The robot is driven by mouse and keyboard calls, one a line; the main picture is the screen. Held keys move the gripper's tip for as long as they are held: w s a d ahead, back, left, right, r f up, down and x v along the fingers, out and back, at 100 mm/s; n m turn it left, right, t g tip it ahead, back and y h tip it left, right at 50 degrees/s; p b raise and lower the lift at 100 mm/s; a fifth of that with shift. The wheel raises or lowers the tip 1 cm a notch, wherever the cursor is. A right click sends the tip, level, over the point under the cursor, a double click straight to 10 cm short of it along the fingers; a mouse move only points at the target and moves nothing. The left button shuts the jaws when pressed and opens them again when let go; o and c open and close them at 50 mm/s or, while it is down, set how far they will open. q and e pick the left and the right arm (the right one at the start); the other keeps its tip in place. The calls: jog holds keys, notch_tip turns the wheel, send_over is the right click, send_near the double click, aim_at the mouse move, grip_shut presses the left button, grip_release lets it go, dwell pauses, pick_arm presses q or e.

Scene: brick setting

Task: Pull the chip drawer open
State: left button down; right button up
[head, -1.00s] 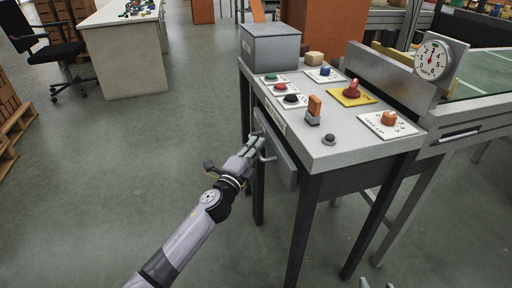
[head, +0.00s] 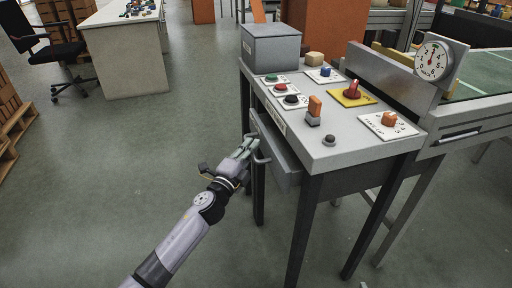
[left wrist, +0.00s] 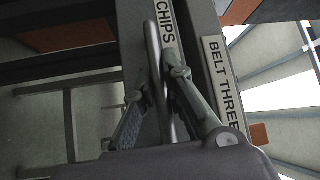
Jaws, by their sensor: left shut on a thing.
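The chip drawer (head: 283,157) is a grey drawer under the control desk's left side, and it stands a little way out from the desk. Its bar handle (head: 262,156) is on the front. My left gripper (head: 246,148) is shut on this handle. In the left wrist view the handle bar (left wrist: 155,50) runs between the two fingers (left wrist: 160,100), beside a label reading CHIPS (left wrist: 166,22). The drawer's contents are not clearly visible. Only small tips of what may be my right gripper show at the bottom edge of the head view.
The grey desk (head: 350,150) carries several buttons, a red knob (head: 353,90), an orange lever (head: 314,108) and a dial gauge (head: 433,60). A grey box (head: 270,48) stands at its far end. A BELT THREE label (left wrist: 222,80) is on the desk edge. Floor left of the desk is clear.

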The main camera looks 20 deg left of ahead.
pick_arm(q)
jog(key=s+a+p, duration=0.1)
jog(key=s+a, duration=0.5)
jog(key=a, duration=0.3)
jog(key=s+a, duration=0.7)
jog(key=a, duration=0.3)
jog(key=shift+a+p, duration=0.2)
jog(key=shift+p, duration=0.15)
pick_arm(e)
jog(key=s+d+f+g+h, duration=0.1)
jog(key=s+d+f+g, duration=0.1)
jog(key=s+f+g, duration=0.2)
jog(key=s, duration=0.3)
jog(key=shift+s+d+f+g, duration=0.25)
jog(key=shift+d+f+g, duration=0.05)
jog(key=shift+d+f, duration=0.05)
pick_arm(q)
jog(key=shift+s+f, duration=0.1)
jog(key=c, duration=1.7)
grip_release()
jog(key=shift+o, duration=0.2)
jog(key=shift+s, duration=0.1)
pick_arm(e)
jog(key=shift+s+f, duration=0.15)
pick_arm(q)
jog(key=v, duration=1.1)
jog(key=shift+s+a, duration=0.15)
jog(key=shift+s, duration=0.25)
